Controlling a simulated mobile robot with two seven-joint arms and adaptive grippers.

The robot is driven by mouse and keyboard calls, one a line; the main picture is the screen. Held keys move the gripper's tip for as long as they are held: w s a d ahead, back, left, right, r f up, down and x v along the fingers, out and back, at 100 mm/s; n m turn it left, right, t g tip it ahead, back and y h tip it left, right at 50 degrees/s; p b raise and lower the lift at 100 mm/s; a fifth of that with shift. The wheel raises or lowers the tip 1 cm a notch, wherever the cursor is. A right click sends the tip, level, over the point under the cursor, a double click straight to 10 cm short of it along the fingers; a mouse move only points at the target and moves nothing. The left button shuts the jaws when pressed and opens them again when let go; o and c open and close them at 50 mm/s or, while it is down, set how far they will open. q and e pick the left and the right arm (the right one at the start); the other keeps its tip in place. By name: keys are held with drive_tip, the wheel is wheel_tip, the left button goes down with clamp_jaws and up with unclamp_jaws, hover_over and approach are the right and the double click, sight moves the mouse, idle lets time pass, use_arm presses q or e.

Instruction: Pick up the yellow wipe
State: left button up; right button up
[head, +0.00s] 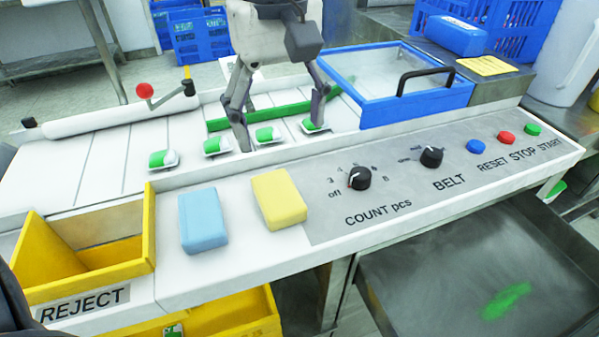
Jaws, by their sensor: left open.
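The yellow wipe (279,199) looks like a thick folded block. It lies flat on the white front ledge, between a blue wipe (203,220) and the grey control panel. My left gripper (280,138) is open, its two fingers spread wide and pointing down behind the yellow wipe, over the row of green-and-white packs. One pack (268,135) shows between the fingers. The gripper is apart from the yellow wipe. My right gripper is not in view.
A yellow REJECT bin (100,242) stands at the left. Panel knobs (359,178) and coloured buttons (505,138) are to the right of the wipe. A blue-framed clear lid (410,85) stands behind the panel. A flat yellow piece (487,66) lies at the back right.

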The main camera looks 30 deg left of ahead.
use_arm(q)
drive_tip(key=b, duration=0.1)
hover_over(276, 190)
drive_tip(key=f, duration=0.6)
drive_tip(key=shift+d, duration=0.25)
drive_tip(key=f, duration=0.2)
drive_tip(key=f+b, duration=0.1)
drive_tip(key=f, duration=0.2)
drive_tip(key=shift+a+f, duration=0.3)
drive_tip(key=shift+f, duration=0.1)
drive_tip(key=shift+w+r, duration=0.1)
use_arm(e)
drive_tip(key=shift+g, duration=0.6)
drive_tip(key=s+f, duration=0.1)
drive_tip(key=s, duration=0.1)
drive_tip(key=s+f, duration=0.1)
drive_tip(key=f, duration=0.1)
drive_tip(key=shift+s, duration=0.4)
use_arm(q)
drive_tip(key=c, duration=1)
